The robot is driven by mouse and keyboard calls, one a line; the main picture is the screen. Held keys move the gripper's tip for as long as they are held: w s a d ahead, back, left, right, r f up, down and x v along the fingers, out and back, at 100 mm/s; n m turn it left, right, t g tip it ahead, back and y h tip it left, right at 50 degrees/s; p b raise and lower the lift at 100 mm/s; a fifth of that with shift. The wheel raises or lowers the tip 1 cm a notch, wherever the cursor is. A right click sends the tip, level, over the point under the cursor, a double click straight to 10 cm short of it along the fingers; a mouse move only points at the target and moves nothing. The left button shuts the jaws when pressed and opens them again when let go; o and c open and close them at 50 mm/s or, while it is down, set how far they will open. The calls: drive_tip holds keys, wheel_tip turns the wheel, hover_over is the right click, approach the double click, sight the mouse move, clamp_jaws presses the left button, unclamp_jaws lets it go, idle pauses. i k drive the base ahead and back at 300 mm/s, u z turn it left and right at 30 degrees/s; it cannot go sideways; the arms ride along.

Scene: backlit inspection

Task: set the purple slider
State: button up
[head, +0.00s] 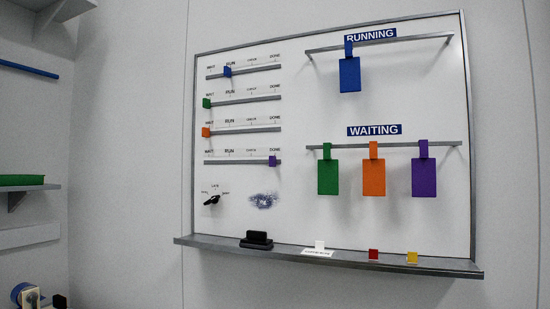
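The purple slider (272,160) sits at the right end of the lowest rail (240,162) on the whiteboard, under the DONE mark. The blue slider (227,71) is on the top rail near RUN. The green slider (207,103) and the orange slider (206,132) are at the left ends of their rails, near WAIT. A purple tag (424,177) hangs at the right of the WAITING rail (450,144), beside orange (374,177) and green (328,177) tags. A blue tag (350,75) hangs on the RUNNING rail (420,41). My gripper is not in view.
The board's bottom ledge (345,260) sticks out and holds a black eraser-like block (257,240), a white card (318,250), and red (373,254) and yellow (412,257) pieces. Shelves are at far left.

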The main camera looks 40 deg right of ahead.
sight(273, 159)
drive_tip(key=z, duration=1.55)
